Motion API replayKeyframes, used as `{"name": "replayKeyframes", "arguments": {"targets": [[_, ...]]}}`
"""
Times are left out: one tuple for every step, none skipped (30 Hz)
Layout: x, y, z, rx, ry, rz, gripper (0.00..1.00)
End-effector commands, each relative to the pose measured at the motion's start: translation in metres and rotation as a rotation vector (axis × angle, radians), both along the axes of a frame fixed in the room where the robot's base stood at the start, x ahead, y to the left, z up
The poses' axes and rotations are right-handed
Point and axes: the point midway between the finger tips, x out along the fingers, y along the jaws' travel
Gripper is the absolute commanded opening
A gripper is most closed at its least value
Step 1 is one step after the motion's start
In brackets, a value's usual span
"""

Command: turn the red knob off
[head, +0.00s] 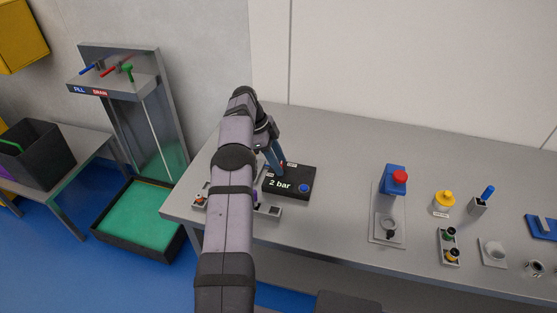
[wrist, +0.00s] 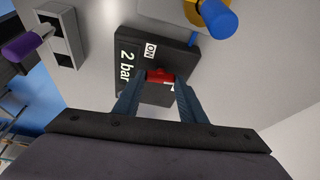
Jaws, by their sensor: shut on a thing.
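The red knob (wrist: 160,75) sits on a black box (head: 292,195) that shows "2 bar". In the wrist view it lies between the two blue-grey fingertips of my gripper (wrist: 158,84), which is shut on it. A white label reading "ON" (wrist: 150,51) is beside the knob. In the head view my gripper (head: 279,168) reaches down at the back left of the box. The knob is mostly hidden there by the fingers, with only a little red showing.
A grey fixture (head: 268,210) with a purple part is close to the box's front left. A blue stand with a red cap (head: 400,176) is to the right. The grey bench is clear behind the box.

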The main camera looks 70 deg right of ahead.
Motion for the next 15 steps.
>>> {"name": "replayKeyframes", "arguments": {"targets": [[0.0005,0.0000,0.0002,-0.001,-0.002,-0.003,0.15],[0.0005,0.0000,0.0001,-0.001,-0.002,-0.003,0.15],[0.0005,0.0000,0.0000,-0.001,-0.002,-0.004,0.15],[0.0005,0.0000,0.0000,-0.001,-0.002,-0.003,0.15],[0.0006,-0.0001,0.0000,-0.001,-0.002,-0.003,0.15],[0.0005,0.0000,-0.0001,-0.001,-0.002,-0.003,0.15],[0.0005,-0.0001,-0.0001,-0.001,-0.002,-0.003,0.15],[0.0005,-0.0001,-0.0001,-0.001,-0.002,-0.003,0.15],[0.0005,-0.0001,-0.0001,-0.001,-0.002,-0.003,0.15],[0.0005,-0.0001,-0.0001,-0.001,-0.002,-0.003,0.15],[0.0006,-0.0001,-0.0001,-0.001,-0.002,-0.003,0.15],[0.0005,-0.0001,-0.0001,-0.001,-0.002,-0.002,0.47],[0.0005,-0.0001,-0.0001,-0.001,-0.002,-0.002,0.54],[0.0005,-0.0001,-0.0001,-0.001,-0.002,-0.002,0.56],[0.0004,-0.0002,-0.0002,-0.001,-0.002,-0.002,0.56]]}}
